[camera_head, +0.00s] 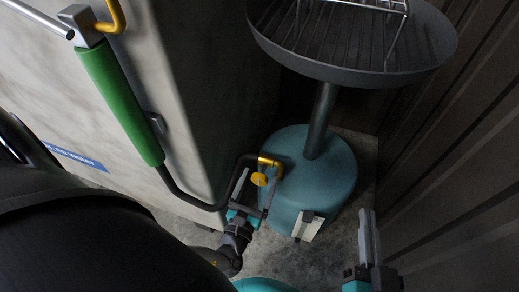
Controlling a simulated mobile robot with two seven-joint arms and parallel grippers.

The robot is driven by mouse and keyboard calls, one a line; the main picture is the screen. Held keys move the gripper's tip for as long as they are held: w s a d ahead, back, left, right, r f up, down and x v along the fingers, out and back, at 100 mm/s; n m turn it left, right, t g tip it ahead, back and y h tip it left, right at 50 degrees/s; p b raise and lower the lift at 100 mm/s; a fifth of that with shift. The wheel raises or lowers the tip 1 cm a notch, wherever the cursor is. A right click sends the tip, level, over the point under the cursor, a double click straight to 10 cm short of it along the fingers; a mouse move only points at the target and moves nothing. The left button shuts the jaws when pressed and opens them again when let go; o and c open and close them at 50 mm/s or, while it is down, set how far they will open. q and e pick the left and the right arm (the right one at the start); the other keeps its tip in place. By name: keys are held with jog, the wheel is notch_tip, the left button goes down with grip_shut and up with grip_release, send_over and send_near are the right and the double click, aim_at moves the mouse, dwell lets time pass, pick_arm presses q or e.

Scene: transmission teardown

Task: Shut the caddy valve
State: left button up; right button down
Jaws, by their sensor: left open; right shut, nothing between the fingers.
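The caddy is a teal drum (334,178) with a grey post and a wide round pan (390,72) on top. A yellow fitting with a round yellow knob (259,180) sits at the drum's upper left, where a black hose (190,199) ends; it may be the caddy valve, but I cannot tell whether it is open or shut. My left gripper (256,186) is open, its fingers on either side of the knob; contact is unclear. A pale block (308,226) is on the drum's front. My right gripper (367,236) is shut and empty, right of the drum.
A green cylinder (118,102) with a grey connector and yellow pipe hangs along the pale wall (215,70) at left, feeding the black hose. A dark ribbed wall (465,150) closes the right side. Some bare floor (325,262) shows in front of the drum.

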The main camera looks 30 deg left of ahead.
pick_arm(q)
jog(key=shift+w+a, duration=0.1)
jog(key=shift+w, duration=0.4)
jog(key=shift+c, duration=0.3)
jog(key=c, duration=1.3)
